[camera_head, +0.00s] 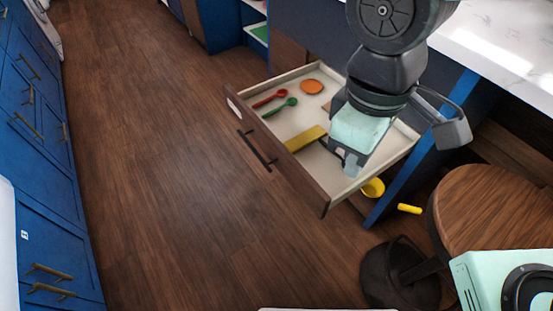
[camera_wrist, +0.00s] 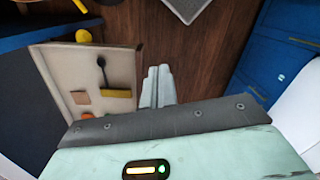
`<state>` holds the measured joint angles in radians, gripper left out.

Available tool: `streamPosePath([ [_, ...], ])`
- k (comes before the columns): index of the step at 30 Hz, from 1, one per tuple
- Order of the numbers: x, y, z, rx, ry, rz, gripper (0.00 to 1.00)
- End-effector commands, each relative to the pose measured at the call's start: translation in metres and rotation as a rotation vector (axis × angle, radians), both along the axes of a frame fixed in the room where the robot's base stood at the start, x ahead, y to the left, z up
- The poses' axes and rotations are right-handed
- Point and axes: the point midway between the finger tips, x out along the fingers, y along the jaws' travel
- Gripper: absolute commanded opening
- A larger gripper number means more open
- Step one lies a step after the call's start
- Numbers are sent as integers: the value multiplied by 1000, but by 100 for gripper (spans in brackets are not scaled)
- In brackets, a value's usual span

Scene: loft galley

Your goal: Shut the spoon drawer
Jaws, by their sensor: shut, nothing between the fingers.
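The spoon drawer (camera_head: 312,186) stands pulled out below the counter, with a brown front and a dark bar handle (camera_head: 254,150). Inside lie a red spoon (camera_head: 268,98), a green spoon (camera_head: 281,106), an orange disc (camera_head: 311,86) and a yellow block (camera_head: 306,139). My gripper (camera_head: 352,166) overlaps the drawer's near right part in the head view and hides some of its inside. In the wrist view the drawer (camera_wrist: 62,72) is at left with a dark spoon (camera_wrist: 103,72) in it. My gripper's fingers (camera_wrist: 158,84) are shut and empty, just beyond the drawer's front edge, against the floor.
A round wooden stool (camera_head: 500,215) stands at right. A yellow cup-like thing (camera_head: 373,187) and a yellow cylinder (camera_head: 409,208) are below the drawer's right side. Blue cabinets (camera_head: 35,150) line the left. The floor (camera_head: 165,150) before the drawer is clear.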

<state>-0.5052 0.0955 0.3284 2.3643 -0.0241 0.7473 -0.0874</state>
Motion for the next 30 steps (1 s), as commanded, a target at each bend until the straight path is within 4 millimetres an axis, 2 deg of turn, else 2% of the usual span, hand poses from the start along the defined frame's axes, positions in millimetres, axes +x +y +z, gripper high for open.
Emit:
streamPosePath([
  [1,9,13,-7,-23,15,70,0],
  [8,51,61,-41,-148,41,370,0],
  [14,82,102,-85,-282,45,617,0],
  [18,100,129,-120,-393,39,781,0],
  [24,119,165,-174,-572,19,1004,0],
  [30,129,188,-212,-720,-7,1157,0],
])
